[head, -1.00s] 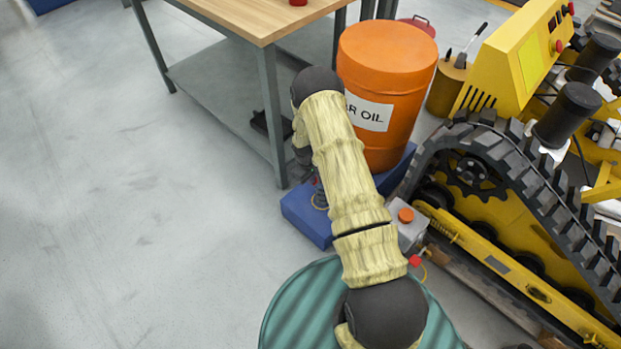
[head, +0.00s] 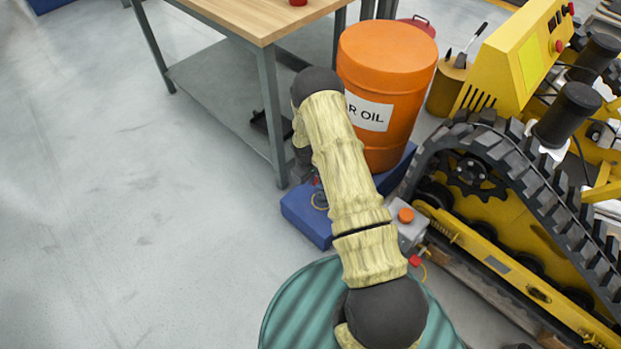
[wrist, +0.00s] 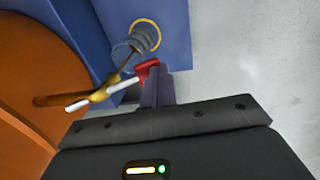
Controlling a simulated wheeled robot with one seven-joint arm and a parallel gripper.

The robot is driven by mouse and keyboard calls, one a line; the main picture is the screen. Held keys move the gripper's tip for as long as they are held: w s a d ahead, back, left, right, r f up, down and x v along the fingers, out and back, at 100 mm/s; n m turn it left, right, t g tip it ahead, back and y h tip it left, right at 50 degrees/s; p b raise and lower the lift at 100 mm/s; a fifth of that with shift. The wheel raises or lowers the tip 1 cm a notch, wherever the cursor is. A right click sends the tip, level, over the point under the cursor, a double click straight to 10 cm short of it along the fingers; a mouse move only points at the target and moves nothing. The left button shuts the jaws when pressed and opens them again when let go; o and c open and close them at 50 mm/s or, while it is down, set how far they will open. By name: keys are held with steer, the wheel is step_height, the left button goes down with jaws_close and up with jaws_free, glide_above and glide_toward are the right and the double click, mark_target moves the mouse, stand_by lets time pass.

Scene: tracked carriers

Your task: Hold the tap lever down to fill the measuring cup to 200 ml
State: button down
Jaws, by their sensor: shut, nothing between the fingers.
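The orange drum (head: 388,75), labelled as oil, stands on a blue base (head: 306,217). In the wrist view a brass tap (wrist: 103,93) juts from the drum (wrist: 22,90). A pale bar crosses the tap and runs toward a red end piece (wrist: 147,68), which looks like the lever grip. My gripper (wrist: 154,76) is shut and empty, its tips at the red piece, apparently touching it. A clear measuring cup (wrist: 134,44) stands beyond the tap, inside a yellow ring. A thin brownish line runs between tap and cup, perhaps oil. The fill level is unreadable. My arm hides the tap in the head view.
A workbench (head: 262,22) with metal legs stands at the upper left of the drum. A yellow tracked machine (head: 500,210) is close on the right. A grey box with an orange button (head: 406,215) sits beside my arm. A green ribbed drum (head: 300,305) is in front. Left floor is clear.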

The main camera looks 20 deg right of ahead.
steer(key=shift+r+p, duration=0.65)
steer(key=shift+r, duration=0.15)
steer(key=s+a+r+p, duration=0.1)
steer(key=a+r+p, duration=0.1)
steer(key=r, duration=0.4)
steer(key=s+a+r+p, duration=0.1)
steer(key=a+r+p, duration=0.2)
steer(key=r, duration=0.3)
steer(key=shift+s+r, duration=0.35)
steer(key=shift+r, duration=0.05)
steer(key=shift+w+d, duration=0.1)
